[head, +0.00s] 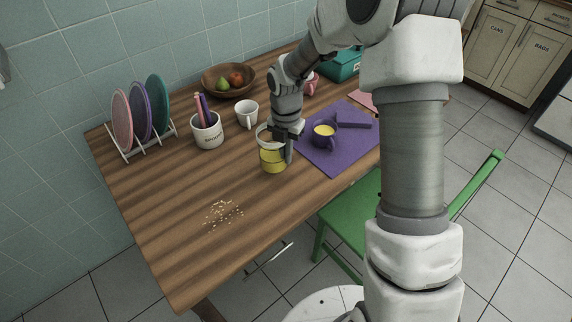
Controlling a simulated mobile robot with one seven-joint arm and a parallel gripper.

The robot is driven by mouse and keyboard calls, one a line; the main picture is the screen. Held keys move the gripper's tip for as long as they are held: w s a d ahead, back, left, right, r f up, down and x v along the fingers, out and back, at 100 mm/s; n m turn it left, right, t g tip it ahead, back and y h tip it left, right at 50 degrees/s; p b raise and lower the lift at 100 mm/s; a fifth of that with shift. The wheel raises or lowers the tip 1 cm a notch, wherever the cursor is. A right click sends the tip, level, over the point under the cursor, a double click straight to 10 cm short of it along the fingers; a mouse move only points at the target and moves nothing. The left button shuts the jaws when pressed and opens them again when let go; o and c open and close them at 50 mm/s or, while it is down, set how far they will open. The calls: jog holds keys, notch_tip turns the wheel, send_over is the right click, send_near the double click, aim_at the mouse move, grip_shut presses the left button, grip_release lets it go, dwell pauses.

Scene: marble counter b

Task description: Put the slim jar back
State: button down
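A slim jar with a yellow lower part (272,161) is near the middle of the table, in front of the white mug. My gripper (277,147) points down at it from above, with a dark finger along the jar's right side. The gripper covers part of the jar's upper half. I cannot tell whether the fingers press on the jar, or whether its base touches the table.
The wooden table (160,220) has crumbs (223,213) at the front. A utensil pot (207,131), white mug (247,115), fruit bowl (212,82) and plate rack (150,147) stand behind and left. The front left is clear.

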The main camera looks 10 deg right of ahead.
aim_at(286, 167)
jog(key=shift+f+b, duration=0.35)
jog(key=shift+f, duration=1.6)
jog(key=shift+f, duration=0.15)
jog(key=c, duration=1.1)
grip_release()
